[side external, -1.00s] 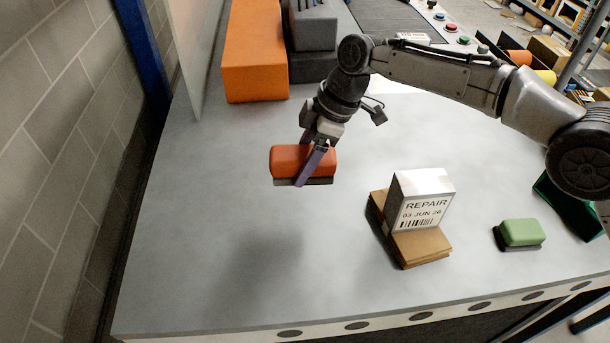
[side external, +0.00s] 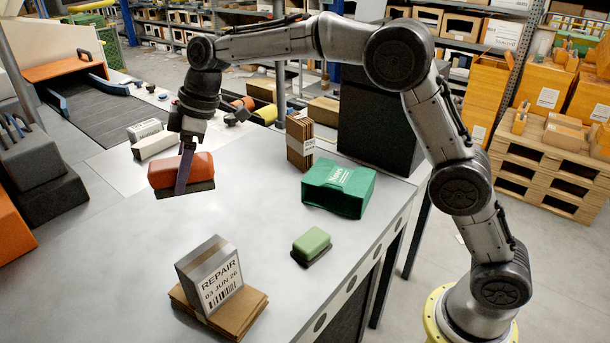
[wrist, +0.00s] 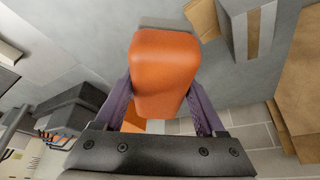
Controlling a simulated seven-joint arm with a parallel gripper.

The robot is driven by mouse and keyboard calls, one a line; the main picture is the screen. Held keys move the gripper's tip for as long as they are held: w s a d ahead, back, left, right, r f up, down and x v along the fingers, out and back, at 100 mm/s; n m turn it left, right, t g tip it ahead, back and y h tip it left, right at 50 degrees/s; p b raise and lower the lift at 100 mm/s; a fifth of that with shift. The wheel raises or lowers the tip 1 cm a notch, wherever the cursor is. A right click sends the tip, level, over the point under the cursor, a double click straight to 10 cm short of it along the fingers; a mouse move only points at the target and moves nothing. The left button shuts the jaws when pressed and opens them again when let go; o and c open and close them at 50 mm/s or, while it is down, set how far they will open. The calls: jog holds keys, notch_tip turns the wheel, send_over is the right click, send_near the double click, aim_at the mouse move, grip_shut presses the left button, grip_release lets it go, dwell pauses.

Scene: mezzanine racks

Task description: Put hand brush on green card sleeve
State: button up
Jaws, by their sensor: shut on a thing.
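My gripper (side external: 186,180) is shut on an orange-red hand brush (side external: 178,168) with a dark bristle base, its purple fingers on either side of the block. The brush looks held above the grey table, roughly level. In the wrist view the orange block (wrist: 164,72) fills the space between my gripper's fingers (wrist: 163,92). The green card sleeve (side external: 338,188), with white lettering, lies on the table to the right of my gripper, apart from the brush. Its top is clear.
A smaller green brush-like block (side external: 311,244) sits in front of the sleeve. A grey box labelled REPAIR (side external: 210,277) stands on flat brown cardboard (side external: 240,312) at the front. Brown cartons (side external: 299,140) stand behind the sleeve.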

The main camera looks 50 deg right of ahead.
jog(key=s+d+r+m+t, duration=0.1)
jog(key=s+d+m, duration=0.1)
jog(key=d, duration=0.4)
jog(key=s+d+r+m, duration=0.1)
jog(key=s+d+r, duration=0.1)
jog(key=d, duration=0.5)
jog(key=s+d+f+m+t+h, duration=0.1)
jog(key=s+d+m+h, duration=0.5)
jog(key=s+d, duration=1.3)
jog(key=m+y, duration=0.2)
send_near(334, 173)
jog(key=shift+w+a+f, duration=0.1)
jog(key=shift+w+f, duration=0.15)
jog(key=shift+w, duration=0.1)
jog(key=shift+w+f, duration=0.35)
jog(key=shift+f, duration=0.05)
jog(key=shift+w+d+f, duration=0.1)
jog(key=shift+d+f, duration=0.05)
jog(key=shift+f, duration=0.7)
jog(key=shift+w+d+f, duration=0.1)
jog(key=shift+f, duration=0.8)
jog(key=shift+f, duration=0.1)
